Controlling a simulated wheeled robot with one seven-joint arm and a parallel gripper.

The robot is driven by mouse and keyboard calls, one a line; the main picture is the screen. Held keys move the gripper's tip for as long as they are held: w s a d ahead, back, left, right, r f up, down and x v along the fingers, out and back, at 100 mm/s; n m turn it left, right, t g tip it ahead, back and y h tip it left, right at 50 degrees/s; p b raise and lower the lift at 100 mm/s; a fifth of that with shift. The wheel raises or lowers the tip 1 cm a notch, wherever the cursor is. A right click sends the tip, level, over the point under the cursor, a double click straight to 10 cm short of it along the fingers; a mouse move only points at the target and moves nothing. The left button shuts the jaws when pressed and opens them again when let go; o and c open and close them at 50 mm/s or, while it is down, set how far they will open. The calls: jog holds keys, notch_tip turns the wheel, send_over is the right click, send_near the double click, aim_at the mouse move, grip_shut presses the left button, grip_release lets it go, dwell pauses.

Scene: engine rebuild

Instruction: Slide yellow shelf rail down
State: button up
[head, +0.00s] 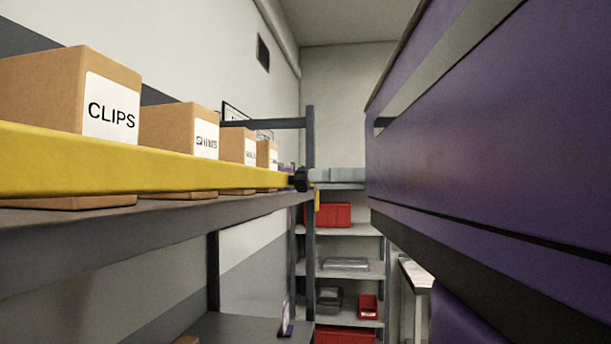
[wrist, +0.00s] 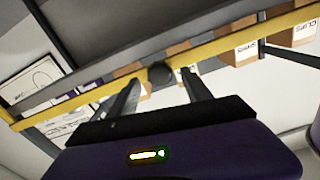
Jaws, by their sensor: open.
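The yellow shelf rail (head: 130,163) runs along the front of a grey shelf, across the lower part of the labelled boxes. A round black knob (head: 301,179) sits at its far end in the head view. In the wrist view, the yellow rail (wrist: 215,58) crosses diagonally, and the black knob (wrist: 160,73) shows near its middle. My gripper (wrist: 160,85) is open, with one dark finger on each side of the knob in the picture. I cannot tell whether the knob is within the fingers' depth. No contact shows. I cannot make out the fingers in the head view.
Cardboard boxes, including CLIPS (head: 50,92) and SHIMS (head: 180,130), stand behind the rail on the shelf (head: 120,235). A rear rack (head: 340,231) holds red bins (head: 328,215). My purple arm (head: 500,140) fills the right side of the head view.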

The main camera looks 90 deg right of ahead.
aim_at(306, 180)
jog(key=shift+w+d+p, duration=0.15)
jog(key=shift+w+p, duration=0.1)
jog(key=shift+w, duration=0.75)
jog(key=shift+w+d+p, duration=0.1)
jog(key=shift+w+p, duration=0.1)
jog(key=shift+w, duration=0.75)
grip_shut()
